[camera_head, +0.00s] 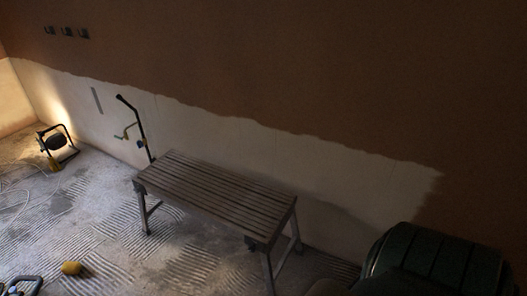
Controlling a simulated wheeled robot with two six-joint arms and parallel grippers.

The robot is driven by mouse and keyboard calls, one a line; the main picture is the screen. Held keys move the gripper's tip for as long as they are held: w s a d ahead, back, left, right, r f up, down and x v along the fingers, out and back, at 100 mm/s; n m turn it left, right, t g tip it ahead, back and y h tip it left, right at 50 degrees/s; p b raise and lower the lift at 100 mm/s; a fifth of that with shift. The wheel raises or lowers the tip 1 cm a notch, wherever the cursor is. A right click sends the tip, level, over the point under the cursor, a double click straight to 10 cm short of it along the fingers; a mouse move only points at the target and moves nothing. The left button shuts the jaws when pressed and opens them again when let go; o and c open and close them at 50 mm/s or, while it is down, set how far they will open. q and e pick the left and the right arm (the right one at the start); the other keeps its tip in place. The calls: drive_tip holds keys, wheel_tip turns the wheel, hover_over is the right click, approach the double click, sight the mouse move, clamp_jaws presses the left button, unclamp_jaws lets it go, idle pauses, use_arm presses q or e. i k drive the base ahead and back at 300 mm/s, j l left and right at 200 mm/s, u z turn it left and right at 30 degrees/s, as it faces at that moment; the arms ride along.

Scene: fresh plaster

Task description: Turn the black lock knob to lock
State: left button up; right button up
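I cannot make out a black lock knob anywhere in the head view. A large dark green, ribbed, rounded object (436,262) fills the lower right corner and is cut off by the frame edge. No knob can be told on its dark surface. Neither of my grippers can be made out.
A slatted work bench (215,192) stands near the wall. A long black-handled tool (138,125) leans behind it. A lit work lamp (57,145) stands at the left. A yellow object (71,268) and a dark, looped object (22,286) lie on the dusty floor.

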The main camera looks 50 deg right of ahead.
sight(251, 249)
drive_tip(key=z, duration=1.15)
